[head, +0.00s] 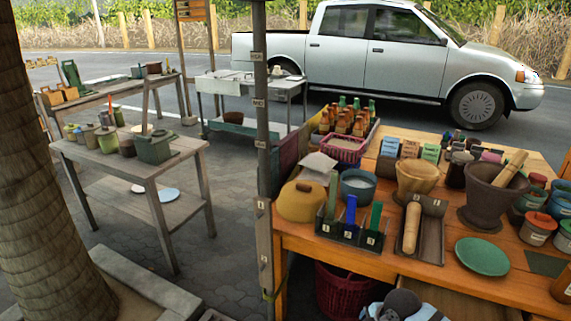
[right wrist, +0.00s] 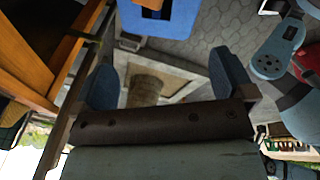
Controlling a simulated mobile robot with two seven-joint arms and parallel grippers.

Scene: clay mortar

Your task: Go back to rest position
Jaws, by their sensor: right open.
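My right gripper (right wrist: 164,85) shows in the right wrist view with its two blue fingers spread wide and nothing between them. Paving and a tree trunk show beyond the gap, well away from the fingers. A blue and dark part of my own arm shows at the bottom edge of the head view, in front of the wooden table (head: 345,262). My left gripper is in neither view. On the table a dark clay mortar (head: 488,205) stands upright with a wooden pestle (head: 511,168) leaning in it.
The table's orange edge (right wrist: 22,62) lies close at the left of the right wrist view. A wooden post (head: 263,130) stands at the table's left end. A maroon basket (head: 340,290) is under the table. Open paving (head: 225,250) lies left of the post.

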